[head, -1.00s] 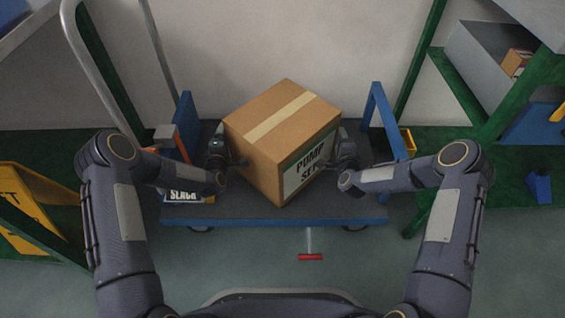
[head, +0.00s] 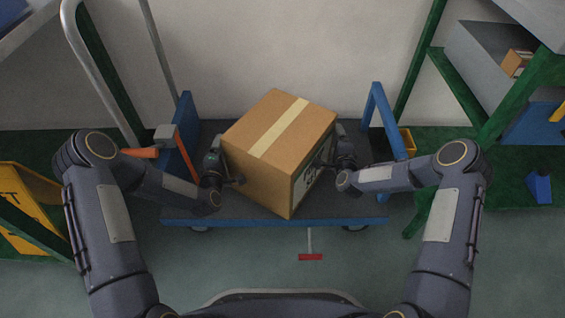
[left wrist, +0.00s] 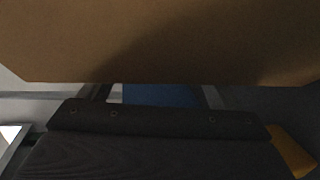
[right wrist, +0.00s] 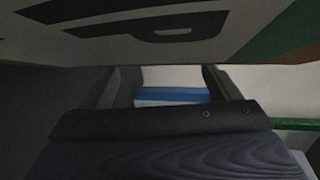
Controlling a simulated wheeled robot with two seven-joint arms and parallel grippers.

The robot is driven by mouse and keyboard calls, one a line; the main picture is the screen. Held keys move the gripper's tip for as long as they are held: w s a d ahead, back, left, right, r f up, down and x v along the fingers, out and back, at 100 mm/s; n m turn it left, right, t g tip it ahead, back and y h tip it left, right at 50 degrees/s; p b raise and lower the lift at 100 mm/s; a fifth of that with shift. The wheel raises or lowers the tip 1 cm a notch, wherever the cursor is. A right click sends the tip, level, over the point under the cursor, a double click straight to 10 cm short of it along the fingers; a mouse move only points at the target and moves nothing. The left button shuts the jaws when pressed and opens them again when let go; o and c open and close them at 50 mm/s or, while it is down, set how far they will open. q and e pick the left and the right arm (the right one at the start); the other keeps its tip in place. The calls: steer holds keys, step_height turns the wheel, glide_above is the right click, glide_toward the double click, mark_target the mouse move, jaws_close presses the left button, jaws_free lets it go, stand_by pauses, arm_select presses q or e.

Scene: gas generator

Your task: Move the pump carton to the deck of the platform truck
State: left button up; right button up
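The pump carton (head: 262,145) is a brown box with a tan tape strip and a partly seen white label on its right side. It is between my two grippers over the dark, blue-edged deck (head: 350,203) of the platform truck, turned at an angle. I cannot tell whether its base touches the deck. My left gripper (head: 230,181) is at its left side and my right gripper (head: 332,163) at its right side. In the wrist views the fingers of each stand apart with a gap between them. The carton also fills the top of the left wrist view (left wrist: 160,40).
Blue end frames (head: 385,120) stand at both ends of the deck. Green shelving with a grey bin (head: 485,60) is on the right. A yellow sign (head: 25,210) is at the left. A red-ended handle (head: 310,257) sticks out in front of the truck.

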arm_select(q)
steer(key=shift+s+a+r, duration=0.1)
steer(key=shift+s+a, duration=0.05)
steer(key=shift+s, duration=0.2)
arm_select(e)
steer(key=v, duration=1.2)
